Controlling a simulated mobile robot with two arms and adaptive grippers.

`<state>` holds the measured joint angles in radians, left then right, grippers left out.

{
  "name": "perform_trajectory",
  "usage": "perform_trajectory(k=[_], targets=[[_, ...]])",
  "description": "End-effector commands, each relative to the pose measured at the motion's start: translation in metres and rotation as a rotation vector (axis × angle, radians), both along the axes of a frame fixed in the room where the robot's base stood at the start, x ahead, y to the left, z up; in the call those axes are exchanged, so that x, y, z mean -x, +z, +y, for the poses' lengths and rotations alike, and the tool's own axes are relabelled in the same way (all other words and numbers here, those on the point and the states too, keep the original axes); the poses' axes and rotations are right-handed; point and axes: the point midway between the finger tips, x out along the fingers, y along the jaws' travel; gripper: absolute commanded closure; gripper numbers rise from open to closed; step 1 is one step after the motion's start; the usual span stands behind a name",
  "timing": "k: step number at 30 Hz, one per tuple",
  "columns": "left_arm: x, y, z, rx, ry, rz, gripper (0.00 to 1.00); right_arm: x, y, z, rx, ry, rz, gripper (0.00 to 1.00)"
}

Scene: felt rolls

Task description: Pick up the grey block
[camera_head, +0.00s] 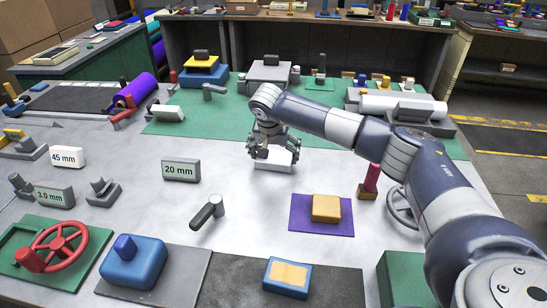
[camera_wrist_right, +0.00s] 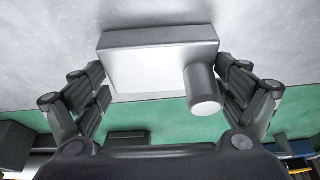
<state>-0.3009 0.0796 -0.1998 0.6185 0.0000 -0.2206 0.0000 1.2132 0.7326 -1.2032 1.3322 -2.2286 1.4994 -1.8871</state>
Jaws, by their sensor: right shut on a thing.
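The grey block (camera_head: 275,166) is a pale box near the middle of the table in the head view, at the front edge of the green mat. My right gripper (camera_head: 272,150) comes down over it from above and is shut on it. In the right wrist view the block (camera_wrist_right: 145,62) lies between the two fingers of the gripper (camera_wrist_right: 162,74), with a short grey cylinder (camera_wrist_right: 204,88) at its right side. I cannot tell whether the block touches the table. My left gripper is not in view.
A purple mat with a yellow block (camera_head: 326,208) lies front right of the gripper. The green mat (camera_head: 215,125) behind holds several fixtures. Bare table surrounds the block's front.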

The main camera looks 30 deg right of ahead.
Motion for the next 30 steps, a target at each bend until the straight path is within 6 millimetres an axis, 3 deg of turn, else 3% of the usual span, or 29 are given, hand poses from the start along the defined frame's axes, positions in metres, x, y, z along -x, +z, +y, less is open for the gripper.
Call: perform_trajectory(k=[8, 15, 30], targets=[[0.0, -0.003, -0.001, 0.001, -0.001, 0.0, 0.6, -0.002, 0.009, 0.0, 0.0, 0.0, -0.007, 0.42], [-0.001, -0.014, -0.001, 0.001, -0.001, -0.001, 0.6, -0.001, 0.039, 0.0, 0.0, 0.0, -0.008, 0.42], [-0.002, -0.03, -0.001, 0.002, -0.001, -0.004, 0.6, 0.075, 0.043, 0.036, 0.0, 0.004, -0.006, 0.42]])
